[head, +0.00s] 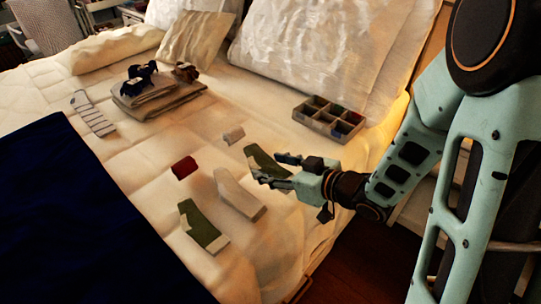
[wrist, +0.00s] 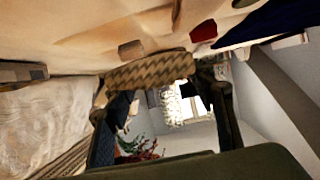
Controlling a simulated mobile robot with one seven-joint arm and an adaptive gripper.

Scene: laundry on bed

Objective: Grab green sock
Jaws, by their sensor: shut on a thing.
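In the head view, a green sock with pale parts (head: 262,160) is at my gripper's fingertips, near the right side of the bed. My gripper (head: 274,171) reaches in from the right and is shut on this sock. In the wrist view, a zigzag-patterned cloth (wrist: 150,70) spans between the fingers of my gripper (wrist: 155,82); it looks brownish there and seems to be the same sock. Whether it still touches the bed is unclear. A second green sock with pale parts (head: 203,230) lies on the bed nearer the front.
A white sock (head: 238,195) lies between the green ones. A red item (head: 184,168) and a small pale item (head: 233,135) lie behind. A divided box (head: 318,121), folded cloths (head: 155,98) and a striped sock (head: 92,113) are farther off. A dark blue cover (head: 60,215) fills the left.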

